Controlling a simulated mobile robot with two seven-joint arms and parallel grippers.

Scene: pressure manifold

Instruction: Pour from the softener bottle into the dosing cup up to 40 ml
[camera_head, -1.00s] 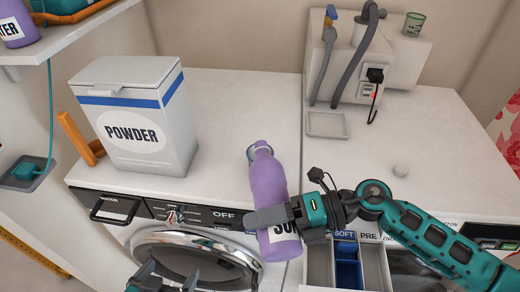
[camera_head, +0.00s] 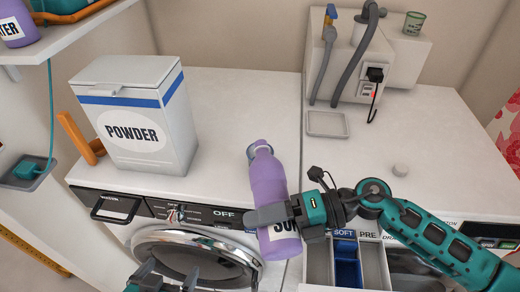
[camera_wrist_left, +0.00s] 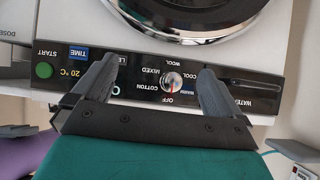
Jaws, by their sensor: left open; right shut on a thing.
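The purple softener bottle (camera_head: 268,180) is held nearly upright, slightly tilted, over the front edge of the machine tops. My right gripper (camera_head: 268,215) is shut around its lower body, partly covering its label. A clear rim (camera_head: 252,152) shows behind the bottle neck; I cannot tell whether it is a cup. A small greenish cup with markings (camera_head: 413,23) stands on the grey box at the back right. My left gripper (camera_head: 165,282) is at the bottom edge; in the left wrist view (camera_wrist_left: 150,78) its fingers are apart and empty before the control panel.
A white powder box (camera_head: 140,115) stands on the left machine top. An open drawer (camera_head: 346,265) with a blue compartment lies below the right gripper. The middle top is clear.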

